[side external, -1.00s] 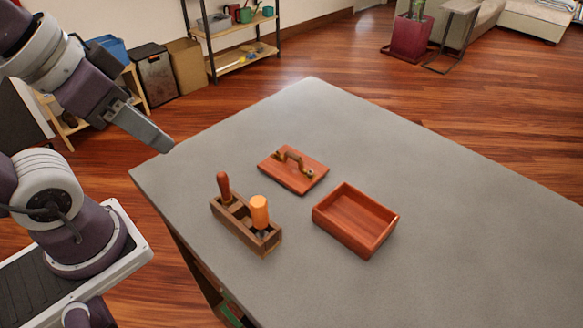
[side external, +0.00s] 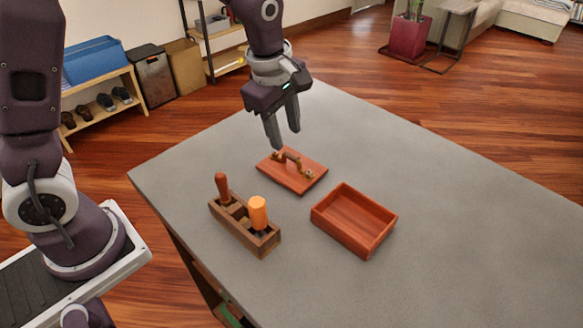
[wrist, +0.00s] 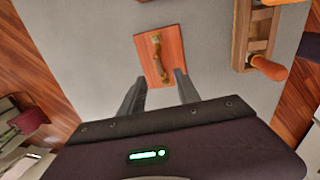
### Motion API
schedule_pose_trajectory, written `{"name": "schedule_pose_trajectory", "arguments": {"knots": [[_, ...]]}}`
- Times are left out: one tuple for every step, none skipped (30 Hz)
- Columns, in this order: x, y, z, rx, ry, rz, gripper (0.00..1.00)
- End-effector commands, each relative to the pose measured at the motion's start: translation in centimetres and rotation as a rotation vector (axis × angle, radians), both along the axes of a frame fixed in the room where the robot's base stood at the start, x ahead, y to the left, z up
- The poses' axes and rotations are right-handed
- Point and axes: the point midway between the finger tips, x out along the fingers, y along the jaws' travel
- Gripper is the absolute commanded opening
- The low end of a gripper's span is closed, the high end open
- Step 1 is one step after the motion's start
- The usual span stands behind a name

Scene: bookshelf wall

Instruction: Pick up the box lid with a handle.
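The box lid (side external: 301,182) is a flat reddish-brown wooden panel lying on the grey table, with a brass-coloured arched handle (side external: 291,160) on top. My gripper (side external: 284,140) is above the lid's far left part, fingers pointing down, apart and empty. In the wrist view the lid (wrist: 174,64) lies ahead of the two spread fingers (wrist: 157,85), with its handle (wrist: 158,55) in full view. The open wooden box (side external: 352,222) sits to the right of the lid, and it looks empty.
A wooden tool holder (side external: 240,228) with a red-brown handle (side external: 222,186) and an orange handle (side external: 258,212) standing in it is left of the box, near the table's (side external: 440,220) left edge. The table's right side is clear.

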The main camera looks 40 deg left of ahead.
Motion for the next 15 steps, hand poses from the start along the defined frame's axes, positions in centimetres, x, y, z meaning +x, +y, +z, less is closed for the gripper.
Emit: {"name": "schedule_pose_trajectory", "arguments": {"knots": [[0.1, 0.0, -0.7, -0.001, 0.003, 0.007, 0.39], [0.2, 0.0, -1.1, -0.001, 0.005, 0.009, 0.39], [0.3, 0.0, -1.6, -0.001, 0.005, 0.009, 0.39], [0.4, 0.0, -2.1, 0.0, 0.005, 0.008, 0.39], [0.5, 0.0, -2.6, 0.0, 0.005, 0.008, 0.39], [0.7, -0.1, -3.3, -0.001, 0.006, 0.006, 0.39], [0.9, -0.2, -3.9, -0.001, 0.006, 0.006, 0.39], [1.0, -0.2, -4.5, -0.001, 0.006, 0.007, 0.39], [1.2, -0.2, -5.2, -0.001, 0.006, 0.007, 0.39], [1.3, -0.2, -5.7, -0.001, 0.005, 0.007, 0.39], [1.4, -0.2, -6.1, -0.001, 0.005, 0.006, 0.39], [1.4, -0.2, -6.4, -0.001, 0.004, 0.006, 0.39], [1.5, -0.2, -6.5, -0.001, 0.003, 0.006, 0.39], [1.5, -0.2, -6.6, -0.001, 0.002, 0.006, 0.39], [1.5, -0.3, -6.7, -0.001, 0.002, 0.005, 0.39]]}}
